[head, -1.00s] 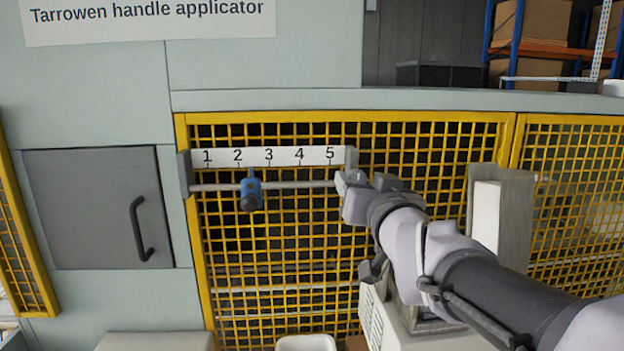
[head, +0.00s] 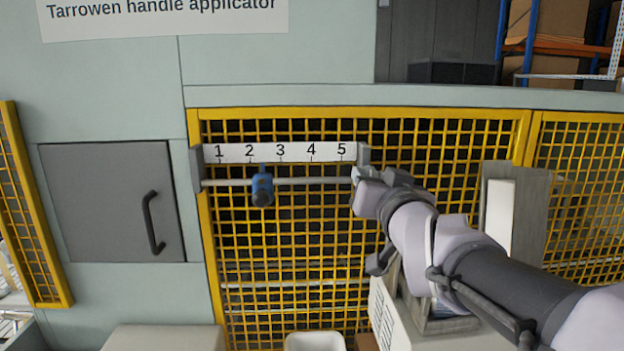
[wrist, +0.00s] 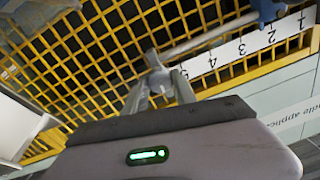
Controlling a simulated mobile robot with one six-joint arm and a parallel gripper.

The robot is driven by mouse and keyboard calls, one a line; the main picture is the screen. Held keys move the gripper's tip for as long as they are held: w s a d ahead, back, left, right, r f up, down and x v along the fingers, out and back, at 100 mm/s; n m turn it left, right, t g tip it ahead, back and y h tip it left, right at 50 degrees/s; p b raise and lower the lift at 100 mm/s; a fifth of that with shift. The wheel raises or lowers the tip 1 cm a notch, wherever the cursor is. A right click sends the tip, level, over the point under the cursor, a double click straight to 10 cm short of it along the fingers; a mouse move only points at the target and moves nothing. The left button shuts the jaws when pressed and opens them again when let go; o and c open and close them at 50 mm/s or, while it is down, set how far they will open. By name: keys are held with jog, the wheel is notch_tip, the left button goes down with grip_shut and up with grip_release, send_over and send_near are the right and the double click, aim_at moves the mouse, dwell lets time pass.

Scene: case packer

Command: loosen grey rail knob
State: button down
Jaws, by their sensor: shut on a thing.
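A horizontal grey rail (head: 310,181) runs under a white scale numbered 1 to 5 (head: 296,151). A blue clamp with a dark knob (head: 262,187) sits on the rail between 2 and 3; a blue piece also shows at the top of the wrist view (wrist: 264,10). My gripper (head: 362,178) is at the rail's right end, just past 5. In the wrist view my gripper's fingers (wrist: 160,82) are shut on the grey rail knob (wrist: 154,61). The fingers partly hide the knob, and my wrist mostly hides it in the head view.
A yellow mesh guard (head: 290,240) stands close behind the rail. A grey door with a black handle (head: 152,222) is at left. Below and right of my arm are a white box (head: 383,315) and a grey upright holder (head: 515,215). A white bin (head: 315,342) stands low in front.

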jog(key=shift+f+m+t+h+b, duration=0.1)
jog(key=shift+m+t+h+b, duration=0.2)
jog(key=shift+m+b, duration=6.6)
jog(key=m+p, duration=0.3)
jog(key=m, duration=0.1)
jog(key=shift+p, duration=0.3)
jog(key=c, duration=1)
grip_release()
jog(key=shift+w, duration=0.1)
